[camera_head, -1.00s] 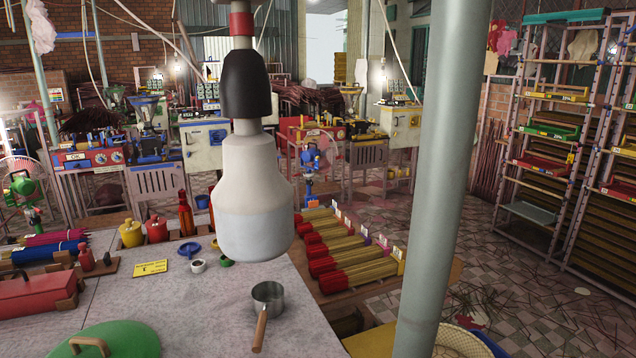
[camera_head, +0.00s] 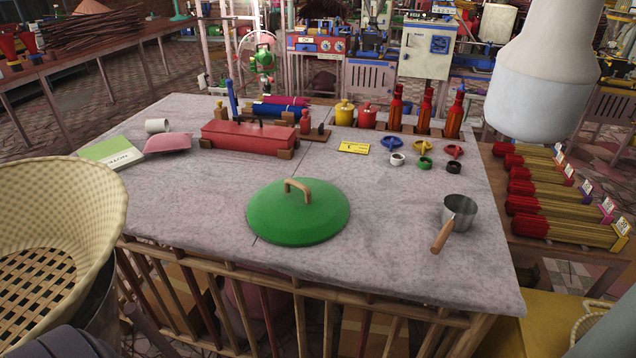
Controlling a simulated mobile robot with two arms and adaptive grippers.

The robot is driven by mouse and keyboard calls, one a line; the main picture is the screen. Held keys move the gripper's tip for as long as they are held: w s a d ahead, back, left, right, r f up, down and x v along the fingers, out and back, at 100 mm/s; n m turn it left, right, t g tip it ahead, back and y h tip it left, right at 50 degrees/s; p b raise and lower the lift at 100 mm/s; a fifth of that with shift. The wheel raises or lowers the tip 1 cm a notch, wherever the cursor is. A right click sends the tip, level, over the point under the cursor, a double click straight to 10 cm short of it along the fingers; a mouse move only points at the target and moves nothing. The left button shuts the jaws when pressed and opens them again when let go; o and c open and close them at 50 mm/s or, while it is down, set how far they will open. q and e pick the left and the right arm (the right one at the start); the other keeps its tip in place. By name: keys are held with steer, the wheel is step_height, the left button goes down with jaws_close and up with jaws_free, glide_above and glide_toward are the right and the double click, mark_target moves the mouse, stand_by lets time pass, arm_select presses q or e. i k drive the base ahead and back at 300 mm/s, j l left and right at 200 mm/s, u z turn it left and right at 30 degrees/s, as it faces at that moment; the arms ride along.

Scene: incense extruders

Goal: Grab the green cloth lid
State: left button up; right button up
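A green domed lid (camera_head: 298,218) with a tan arched handle (camera_head: 297,189) lies flat on the grey-covered table (camera_head: 190,225), near the middle of its front edge. Nothing touches the handle. Neither of my grippers can be made out in the head view, so whether they are open or shut does not show.
A metal saucepan (camera_head: 459,211) stands right of the lid. A red box (camera_head: 247,138), yellow card (camera_head: 353,148), small cups and several red bottles sit farther back. A wicker basket (camera_head: 50,250) is at the left front. Table around the lid is clear. A hanging lamp (camera_head: 543,85) is upper right.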

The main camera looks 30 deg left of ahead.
mark_target(296, 212)
steer(key=k+u, duration=0.15)
steer(key=u, duration=0.9)
